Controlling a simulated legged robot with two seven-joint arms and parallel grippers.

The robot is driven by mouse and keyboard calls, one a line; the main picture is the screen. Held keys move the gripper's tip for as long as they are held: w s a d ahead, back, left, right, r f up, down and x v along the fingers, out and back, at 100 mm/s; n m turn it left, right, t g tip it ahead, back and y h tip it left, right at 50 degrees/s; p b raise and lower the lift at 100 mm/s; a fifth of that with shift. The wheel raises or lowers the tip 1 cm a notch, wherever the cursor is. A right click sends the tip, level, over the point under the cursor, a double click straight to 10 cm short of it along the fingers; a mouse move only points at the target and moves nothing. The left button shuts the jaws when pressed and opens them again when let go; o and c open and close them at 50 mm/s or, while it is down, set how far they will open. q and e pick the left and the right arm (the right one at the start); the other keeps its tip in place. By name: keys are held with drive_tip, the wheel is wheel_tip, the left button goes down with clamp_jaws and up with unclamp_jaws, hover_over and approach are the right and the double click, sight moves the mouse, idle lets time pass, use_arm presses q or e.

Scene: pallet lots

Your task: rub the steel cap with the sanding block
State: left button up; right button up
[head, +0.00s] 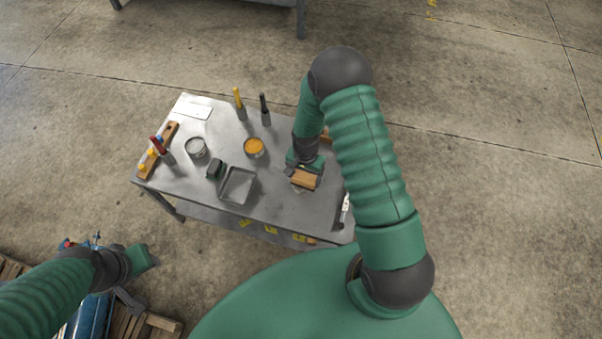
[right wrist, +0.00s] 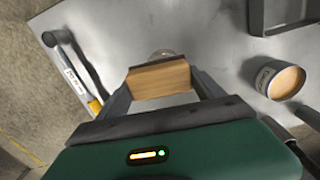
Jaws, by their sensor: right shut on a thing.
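My right gripper (head: 304,174) is shut on a wooden block, the sanding block (head: 305,180), low over the right part of the metal table (head: 285,208). In the right wrist view the block (right wrist: 160,80) sits between both fingers. A rounded, shiny grey edge, seemingly the steel cap (right wrist: 162,54), shows just past the block, which hides most of it. I cannot tell whether they touch. My left gripper (head: 128,298) is at the lower left, away from the table; its jaw opening is unclear.
An open grey tray (head: 238,185), a small dark block (head: 214,169), a grey tin (head: 196,148) and an orange-filled tin (head: 254,147) stand left of my right gripper. Upright handled tools (head: 239,103) stand behind. A tool with a pale label (right wrist: 72,75) lies near the table edge.

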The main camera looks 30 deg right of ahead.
drive_tip(key=shift+w+a, duration=0.5)
drive_tip(key=shift+w, duration=0.3)
drive_tip(key=shift+s+d, duration=0.55)
drive_tip(key=shift+s, duration=0.25)
drive_tip(key=shift+a, duration=0.1)
drive_tip(key=shift+w+a, duration=0.45)
drive_tip(key=shift+w, duration=0.25)
